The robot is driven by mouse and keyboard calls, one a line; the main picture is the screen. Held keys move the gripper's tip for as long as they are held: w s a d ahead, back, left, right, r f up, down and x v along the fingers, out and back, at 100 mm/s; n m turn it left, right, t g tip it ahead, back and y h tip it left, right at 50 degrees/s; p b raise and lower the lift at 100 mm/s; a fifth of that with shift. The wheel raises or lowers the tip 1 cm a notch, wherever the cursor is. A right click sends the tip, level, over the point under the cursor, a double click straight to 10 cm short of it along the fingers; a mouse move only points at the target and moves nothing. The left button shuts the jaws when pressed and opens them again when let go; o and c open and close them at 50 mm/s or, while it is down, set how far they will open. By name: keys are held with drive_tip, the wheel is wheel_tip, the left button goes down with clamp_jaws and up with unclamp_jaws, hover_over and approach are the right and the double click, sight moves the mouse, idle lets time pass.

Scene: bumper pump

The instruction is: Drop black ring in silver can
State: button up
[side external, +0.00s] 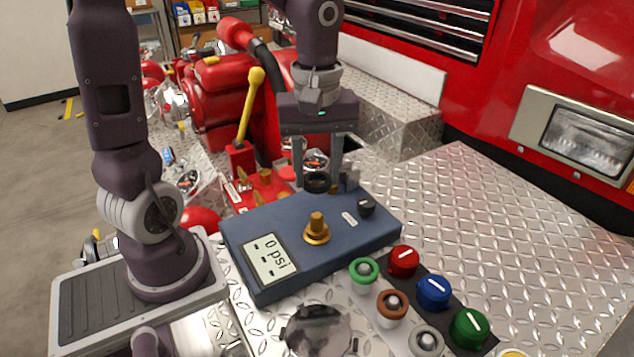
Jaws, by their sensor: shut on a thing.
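My gripper (317,176) points down over the back of the blue gauge box (285,218). Its two fingers are closed on the black ring (317,183), which sits between the fingertips. I cannot tell whether the ring touches the box top or hangs just above it. A round silver vessel (317,332), which looks like the silver can, stands at the bottom front of the picture, in front of the box. It is apart from my gripper, and its lower part is cut off by the picture edge.
The box carries a "0 psi" display (270,258), an upright brass fitting (317,229) and a black knob (366,207). Red (403,261), blue (433,291) and green knobs (469,327) stand at front right. A yellow-topped lever (250,105) rises behind. Diamond plate at right is clear.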

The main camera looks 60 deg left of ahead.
drive_tip(key=w+d, duration=0.4)
drive_tip(key=d, duration=0.3)
drive_tip(key=w+d, duration=0.3)
drive_tip(key=d, duration=0.4)
drive_tip(key=s+d+f, duration=0.2)
drive_tip(key=d+f, duration=0.1)
drive_tip(key=d, duration=0.8)
drive_tip(key=s+d+f, duration=0.3)
drive_tip(key=d, duration=0.8)
drive_tip(key=shift+w+a+f, duration=0.15)
drive_tip(key=shift+f, duration=1.1)
drive_tip(key=shift+w+a+f, duration=0.1)
drive_tip(key=shift+f, duration=1.15)
drive_tip(key=shift+f, duration=0.15)
drive_tip(key=o, duration=1.1)
drive_tip(key=shift+c, duration=0.2)
